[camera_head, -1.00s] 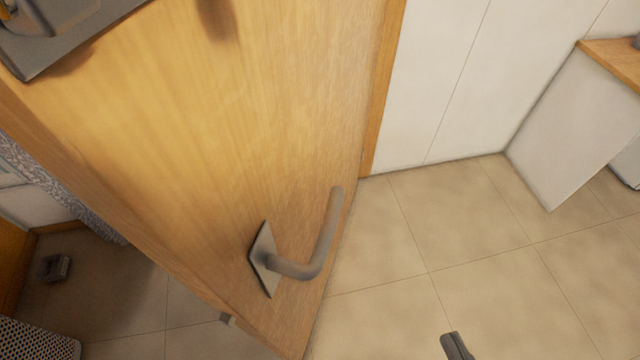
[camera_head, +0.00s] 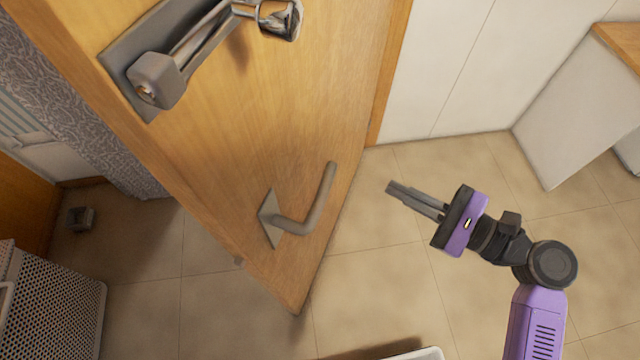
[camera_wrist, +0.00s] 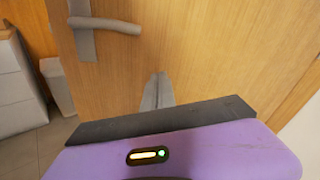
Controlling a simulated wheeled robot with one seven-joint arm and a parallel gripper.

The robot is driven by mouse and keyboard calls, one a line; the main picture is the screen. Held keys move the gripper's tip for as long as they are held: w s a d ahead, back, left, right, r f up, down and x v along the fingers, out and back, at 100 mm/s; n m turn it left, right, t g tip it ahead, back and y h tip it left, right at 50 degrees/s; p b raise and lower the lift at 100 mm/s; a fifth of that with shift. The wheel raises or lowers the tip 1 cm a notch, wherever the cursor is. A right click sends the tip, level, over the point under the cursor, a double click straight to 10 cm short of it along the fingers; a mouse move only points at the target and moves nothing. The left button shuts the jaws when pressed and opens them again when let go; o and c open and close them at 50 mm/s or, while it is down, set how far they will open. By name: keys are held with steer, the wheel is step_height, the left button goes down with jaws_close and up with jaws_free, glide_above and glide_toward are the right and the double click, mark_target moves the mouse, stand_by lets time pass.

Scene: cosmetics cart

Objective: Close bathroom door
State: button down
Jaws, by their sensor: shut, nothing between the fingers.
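The wooden bathroom door (camera_head: 270,110) stands open, its free edge toward the lower middle of the head view. A grey lever handle (camera_head: 318,205) sits on its face. My gripper (camera_head: 390,187) is shut and empty, to the right of the handle, with its fingers pointing at the door face. In the wrist view the fingers (camera_wrist: 157,80) point at the door panel (camera_wrist: 200,50), below and right of the lever handle (camera_wrist: 105,24).
A metal fixture (camera_head: 190,50) is mounted on the door at upper left. Beyond the free edge are a grey curtain (camera_head: 85,100) and a perforated white basket (camera_head: 50,310). A white cabinet (camera_head: 575,110) stands at right. Tiled floor lies clear between door and cabinet.

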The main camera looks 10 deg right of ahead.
steer(key=s+a+r+m+g+y, duration=0.1)
steer(key=s+a+g+y, duration=0.1)
steer(key=s+a+y, duration=0.15)
steer(key=p, duration=0.2)
glide_toward(297, 184)
steer(key=shift+m+h, duration=0.3)
steer(key=shift+h, duration=0.05)
steer(key=x, duration=0.6)
steer(key=shift+w+a+r, duration=0.2)
steer(key=shift+a+r, duration=0.05)
steer(key=shift+a, duration=0.1)
